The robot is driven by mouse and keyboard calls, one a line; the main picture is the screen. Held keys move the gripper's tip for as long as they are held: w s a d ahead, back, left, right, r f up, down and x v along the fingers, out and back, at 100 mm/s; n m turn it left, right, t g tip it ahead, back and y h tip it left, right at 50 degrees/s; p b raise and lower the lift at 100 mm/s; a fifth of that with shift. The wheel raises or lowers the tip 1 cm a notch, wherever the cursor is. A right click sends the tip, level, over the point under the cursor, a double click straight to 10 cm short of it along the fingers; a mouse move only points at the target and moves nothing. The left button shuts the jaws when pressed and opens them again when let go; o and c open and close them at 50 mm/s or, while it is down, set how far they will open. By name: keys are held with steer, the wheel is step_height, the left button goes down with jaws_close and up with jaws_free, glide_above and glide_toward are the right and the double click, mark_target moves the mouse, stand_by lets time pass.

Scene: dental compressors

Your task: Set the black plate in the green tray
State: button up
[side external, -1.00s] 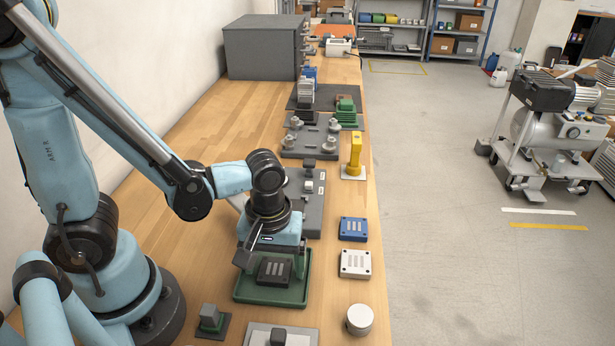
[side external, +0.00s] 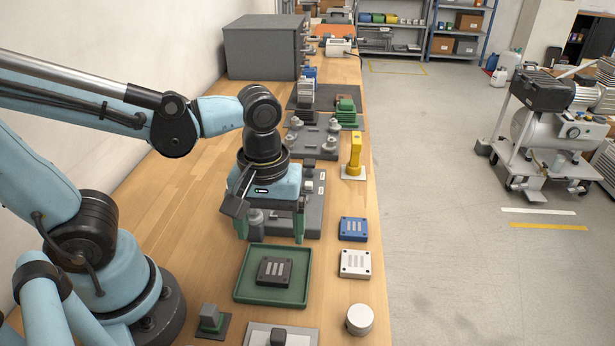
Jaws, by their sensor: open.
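The black plate (side external: 274,271) lies flat inside the green tray (side external: 243,291), near the tray's middle, with bare tray floor around it. The plate is small and square with light bars on top. My gripper (side external: 270,233) is above and behind the tray in this view. Its green fingers are spread apart and hold nothing. It is clear of both the plate and the tray.
A blue plate (side external: 353,229) and a white plate (side external: 355,264) lie right of the tray. A white round part (side external: 360,320) is at the front right. A yellow part (side external: 355,155) stands on the right edge. A grey fixture (side external: 313,205) lies behind my gripper.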

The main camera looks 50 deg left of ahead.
steer(key=w+a+r+m+t, duration=0.4)
steer(key=w+a+m+t, duration=0.2)
steer(key=m, duration=0.3)
steer(key=shift+a+t, duration=0.35)
steer(key=shift+t, duration=0.25)
